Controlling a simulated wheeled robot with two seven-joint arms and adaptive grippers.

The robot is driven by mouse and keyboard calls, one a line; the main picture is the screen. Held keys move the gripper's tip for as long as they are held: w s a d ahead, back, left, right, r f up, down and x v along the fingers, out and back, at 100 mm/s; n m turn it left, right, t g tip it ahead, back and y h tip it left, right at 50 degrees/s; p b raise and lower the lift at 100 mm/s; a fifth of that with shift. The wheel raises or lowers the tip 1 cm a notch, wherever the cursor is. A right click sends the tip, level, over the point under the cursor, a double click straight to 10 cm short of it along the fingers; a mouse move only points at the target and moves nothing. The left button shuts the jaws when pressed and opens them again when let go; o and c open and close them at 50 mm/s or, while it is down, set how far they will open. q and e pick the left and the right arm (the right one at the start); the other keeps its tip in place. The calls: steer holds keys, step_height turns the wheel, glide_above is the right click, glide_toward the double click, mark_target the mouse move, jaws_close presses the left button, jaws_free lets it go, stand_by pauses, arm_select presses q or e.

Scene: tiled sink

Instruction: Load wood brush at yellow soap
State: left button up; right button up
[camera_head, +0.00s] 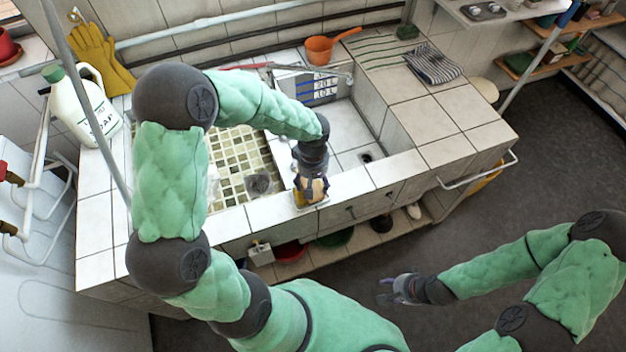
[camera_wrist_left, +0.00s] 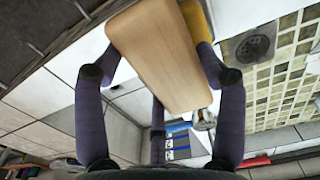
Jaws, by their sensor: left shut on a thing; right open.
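My left gripper (camera_head: 312,183) reaches down to the front ledge of the sink and is shut on the wood brush (camera_wrist_left: 160,55). In the left wrist view the brush is a pale wooden block between the fingers; its bristles are hidden. The yellow soap (camera_wrist_left: 197,22) shows just behind the brush's far end, on the ledge side. In the head view the soap (camera_head: 299,201) is a small yellow patch beside and under the gripper. I cannot tell whether brush and soap touch. My right gripper (camera_head: 398,290) is open and empty over the floor, right of the sink.
The tiled basin (camera_head: 232,165) with a drain lies left of the gripper, and a white basin (camera_head: 345,130) lies behind it. A white soap jug (camera_head: 85,110), yellow gloves (camera_head: 100,58), an orange pan (camera_head: 320,50) and a striped cloth (camera_head: 433,64) stand around. The right counter is largely clear.

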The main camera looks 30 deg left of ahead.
arm_select(q)
steer(key=shift+f+b, duration=0.5)
stand_by(0.7)
steer(key=shift+s+f, duration=0.1)
stand_by(1.5)
steer(key=shift+r+p, duration=2.1)
steer(key=shift+r, duration=1.5)
steer(key=shift+f, duration=0.1)
steer(key=w+d+f+m, duration=0.1)
steer(key=m, duration=0.2)
steer(key=w+d+f+m+b, duration=0.1)
steer(key=w+d+f+m, duration=0.1)
steer(key=m, duration=0.1)
steer(key=w+d+f+m+b, duration=0.1)
steer(key=w+d+f+m, duration=0.1)
steer(key=m, duration=0.1)
steer(key=shift+w+d+m, duration=0.1)
steer(key=shift+d+m, duration=0.15)
steer(key=shift+m, duration=0.15)
